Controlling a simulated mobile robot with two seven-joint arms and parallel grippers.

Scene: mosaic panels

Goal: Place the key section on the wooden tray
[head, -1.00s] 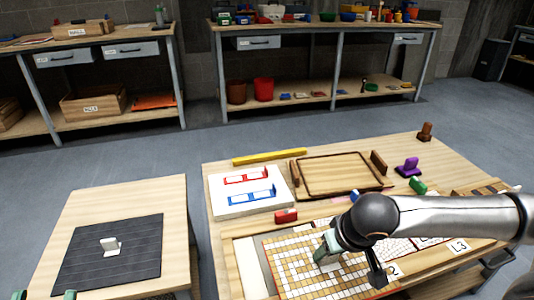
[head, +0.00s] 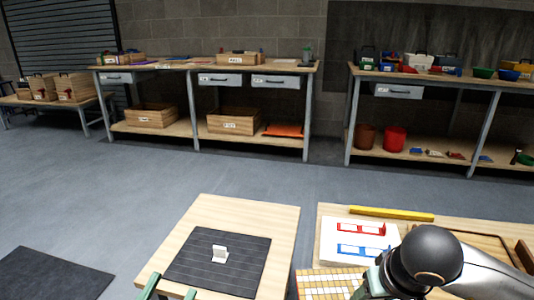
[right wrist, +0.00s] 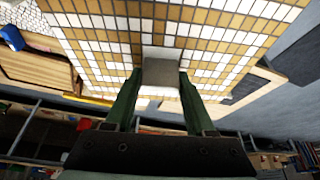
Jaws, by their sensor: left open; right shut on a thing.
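My right gripper (right wrist: 160,78) is shut on a pale grey block-like handle (right wrist: 160,68), over a panel of tan and white tiles (right wrist: 90,40). I cannot tell whether handle and panel are one piece, or which thing is the key section. In the head view the tiled panel (head: 325,282) shows at the bottom, and my right arm hides part of it. The wooden tray (head: 492,246) is at the right, partly hidden behind my arm. My left gripper (head: 170,289) is open and empty at the bottom edge, before the small table.
A small table (head: 245,208) bears a dark mat (head: 190,258) with a white block (head: 219,254) on it. A white board (head: 335,228) with red and blue outlines and a yellow bar (head: 392,214) lie left of the tray. Open floor lies beyond the tables.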

